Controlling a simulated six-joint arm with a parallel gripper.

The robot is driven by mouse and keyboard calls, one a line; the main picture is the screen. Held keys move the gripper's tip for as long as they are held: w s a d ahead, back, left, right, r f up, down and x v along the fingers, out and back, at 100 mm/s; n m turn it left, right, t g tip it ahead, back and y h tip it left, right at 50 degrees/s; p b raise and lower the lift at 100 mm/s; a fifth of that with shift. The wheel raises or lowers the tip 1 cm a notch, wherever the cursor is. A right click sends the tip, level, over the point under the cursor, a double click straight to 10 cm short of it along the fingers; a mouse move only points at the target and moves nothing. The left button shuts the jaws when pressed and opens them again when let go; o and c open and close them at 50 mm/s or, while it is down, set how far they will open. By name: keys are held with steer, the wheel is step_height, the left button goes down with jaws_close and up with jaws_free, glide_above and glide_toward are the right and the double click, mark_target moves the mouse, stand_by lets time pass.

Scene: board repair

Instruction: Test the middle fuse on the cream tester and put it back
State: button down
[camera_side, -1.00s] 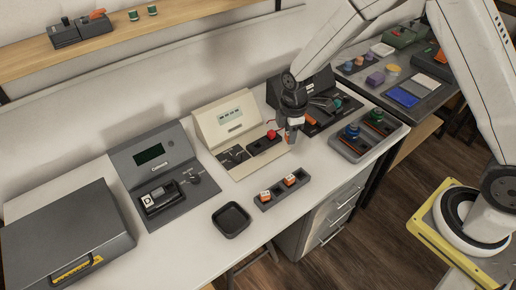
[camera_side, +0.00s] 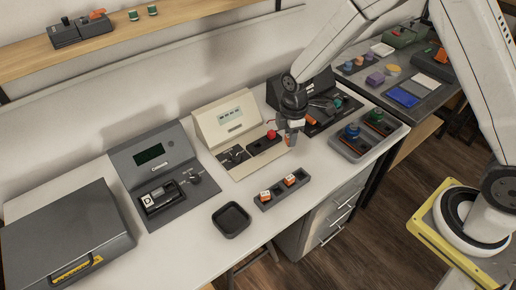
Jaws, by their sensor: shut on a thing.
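The cream tester (camera_side: 224,116) stands against the wall at the middle of the bench. Its base has a dark dial panel on the left and a dark block with a red part (camera_side: 271,134) on the right. A dark fuse rack (camera_side: 278,190) lies in front, with an orange-and-white fuse (camera_side: 265,195) at left and another orange-and-white fuse (camera_side: 290,180) at right, and a gap between them. My gripper (camera_side: 291,136) is shut on a small orange piece, apparently a fuse, above the bench just right of the tester's base. The fingers hide most of it.
A grey tester (camera_side: 155,153) and a grey case (camera_side: 62,232) stand to the left. A small black tray (camera_side: 231,220) lies left of the rack. A grey tray (camera_side: 370,138) with blue and green knobbed parts is to the right, near a dark tester.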

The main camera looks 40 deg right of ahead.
steer(key=s+a, duration=0.3)
steer(key=a, duration=0.3)
steer(key=shift+s+a, duration=0.3)
steer(key=shift+s, duration=0.05)
stand_by(0.6)
steer(key=shift+f, duration=0.2)
steer(key=shift+f, duration=4.6)
steer(key=shift+f, duration=1.15)
stand_by(0.5)
